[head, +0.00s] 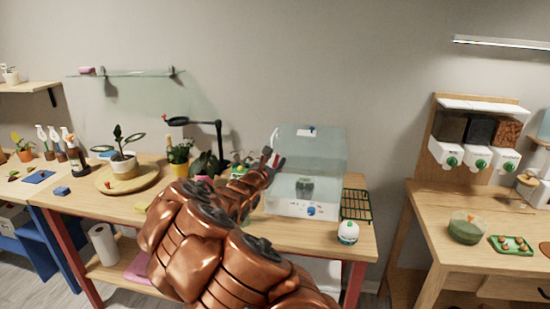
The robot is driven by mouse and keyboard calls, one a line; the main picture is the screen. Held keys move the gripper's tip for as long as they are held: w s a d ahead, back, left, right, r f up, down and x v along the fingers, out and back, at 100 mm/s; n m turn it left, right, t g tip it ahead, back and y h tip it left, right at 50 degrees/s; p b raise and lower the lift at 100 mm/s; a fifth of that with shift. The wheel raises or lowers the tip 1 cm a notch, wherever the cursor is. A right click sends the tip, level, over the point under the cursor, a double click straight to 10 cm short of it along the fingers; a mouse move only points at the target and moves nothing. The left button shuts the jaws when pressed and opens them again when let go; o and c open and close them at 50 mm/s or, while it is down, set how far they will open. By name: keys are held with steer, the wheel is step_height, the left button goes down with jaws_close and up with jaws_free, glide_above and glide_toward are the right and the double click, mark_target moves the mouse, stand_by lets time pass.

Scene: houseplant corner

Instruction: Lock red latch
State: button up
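A clear box (318,187) with its lid (318,148) raised stands at the right part of the long wooden table. My gripper (271,156) is at the box's left side, pointing up, in front of the lid's left edge. A small red spot (281,162) shows right beside its fingers. It may be the red latch, but it is too small to be sure. Whether the fingers touch it is unclear.
Potted plants (124,163) and a black lamp (218,140) stand on the left. A second table (420,215) with dispensers (478,135) is at right, past a gap.

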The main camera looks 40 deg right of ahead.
steer(key=shift+w+d, duration=0.2)
steer(key=shift+d, duration=0.15)
jaws_close()
stand_by(0.3)
